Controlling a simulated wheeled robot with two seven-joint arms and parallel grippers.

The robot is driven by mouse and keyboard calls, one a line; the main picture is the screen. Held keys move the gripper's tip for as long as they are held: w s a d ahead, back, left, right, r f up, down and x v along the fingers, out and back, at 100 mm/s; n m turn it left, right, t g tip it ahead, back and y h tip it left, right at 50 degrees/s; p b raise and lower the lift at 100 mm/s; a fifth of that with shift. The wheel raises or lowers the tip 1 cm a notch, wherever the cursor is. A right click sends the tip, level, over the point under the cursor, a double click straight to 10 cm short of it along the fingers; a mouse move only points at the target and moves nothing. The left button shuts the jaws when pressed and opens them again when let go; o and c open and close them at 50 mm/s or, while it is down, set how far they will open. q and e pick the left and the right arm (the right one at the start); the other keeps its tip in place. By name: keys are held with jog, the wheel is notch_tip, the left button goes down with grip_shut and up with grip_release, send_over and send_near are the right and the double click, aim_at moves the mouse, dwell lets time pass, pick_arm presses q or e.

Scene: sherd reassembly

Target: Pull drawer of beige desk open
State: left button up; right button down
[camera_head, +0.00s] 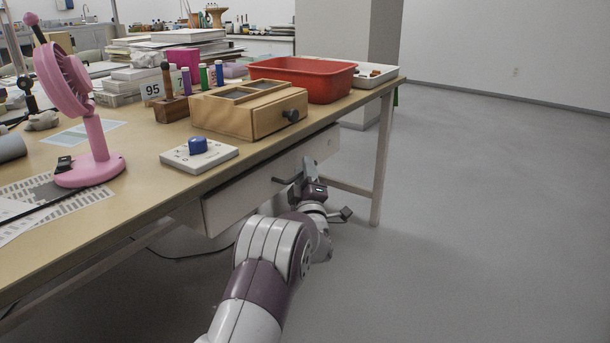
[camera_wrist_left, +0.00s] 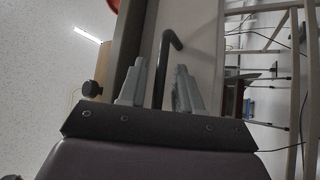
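The beige desk (camera_head: 150,205) runs along the left in the head view. Its pale drawer (camera_head: 240,196) hangs under the tabletop, with a dark bar handle (camera_head: 285,181) on its front. I cannot tell whether the drawer stands slightly out. My left gripper (camera_head: 299,178) is at the handle, partly hiding it. In the left wrist view, the fingers of my left gripper (camera_wrist_left: 160,85) are spread, with the bent handle (camera_wrist_left: 168,52) between them and gaps visible on both sides. Contact with the handle is not clear. My right gripper is not in view.
On the desktop are a wooden box (camera_head: 225,115) with a dark knob, a red tub (camera_head: 318,82), a white plate with a blue knob (camera_head: 198,157), and a pink fan (camera_head: 90,160). A desk leg (camera_head: 381,160) stands right of my gripper. Open grey floor (camera_head: 490,210) lies to the right.

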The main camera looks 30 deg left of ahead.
pick_arm(q)
grip_shut()
jog(key=shift+d, duration=0.1)
jog(key=s+d, duration=0.2)
jog(key=d, duration=2.4)
jog(key=shift+d, duration=0.3)
jog(key=shift+s, duration=0.1)
grip_release()
